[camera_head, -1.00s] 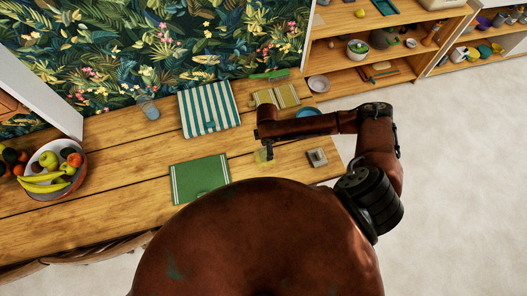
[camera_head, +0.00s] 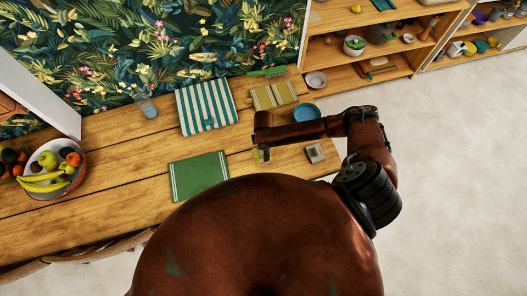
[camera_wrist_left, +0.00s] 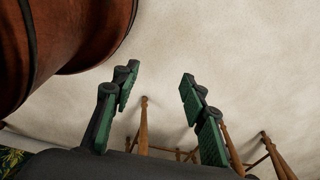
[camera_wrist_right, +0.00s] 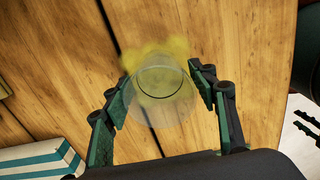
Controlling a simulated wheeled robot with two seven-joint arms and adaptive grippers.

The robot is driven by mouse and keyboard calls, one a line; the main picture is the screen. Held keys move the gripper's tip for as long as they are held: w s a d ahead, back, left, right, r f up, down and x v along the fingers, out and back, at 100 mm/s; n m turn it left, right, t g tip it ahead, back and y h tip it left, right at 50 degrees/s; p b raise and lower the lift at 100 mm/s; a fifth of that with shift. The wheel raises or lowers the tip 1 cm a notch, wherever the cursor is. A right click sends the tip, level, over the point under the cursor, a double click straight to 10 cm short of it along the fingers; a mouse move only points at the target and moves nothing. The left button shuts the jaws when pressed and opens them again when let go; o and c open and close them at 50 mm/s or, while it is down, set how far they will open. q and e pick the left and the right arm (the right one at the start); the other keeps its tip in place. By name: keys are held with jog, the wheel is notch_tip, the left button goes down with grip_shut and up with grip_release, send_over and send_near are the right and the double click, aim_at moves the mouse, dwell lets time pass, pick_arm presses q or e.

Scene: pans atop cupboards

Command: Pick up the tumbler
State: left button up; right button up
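A clear tumbler (camera_wrist_right: 160,112) shows in the right wrist view, between the spread fingers of my right gripper (camera_wrist_right: 163,82). A blurred yellow patch shows through and beyond its rim. The fingers are close to its sides, with no clear sign of a closed grip. In the head view, my right gripper (camera_head: 263,148) is low over the table's right part, and the tumbler is a small yellowish shape (camera_head: 258,156) beside it, partly hidden. My left gripper (camera_wrist_left: 157,90) is open and empty in the left wrist view, above the pale floor. Another, bluish glass (camera_head: 148,107) stands at the table's back.
A green mat (camera_head: 199,177), striped cloth (camera_head: 206,106), yellow cloth (camera_head: 273,95), blue bowl (camera_head: 306,113) and small grey object (camera_head: 315,153) lie on the wooden table (camera_head: 110,150). A fruit bowl (camera_head: 50,188) is at left. Shelves (camera_head: 345,79) stand at upper right.

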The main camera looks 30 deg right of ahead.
jog(key=c, duration=0.9)
jog(key=shift+c, duration=0.3)
jog(key=shift+r, duration=0.2)
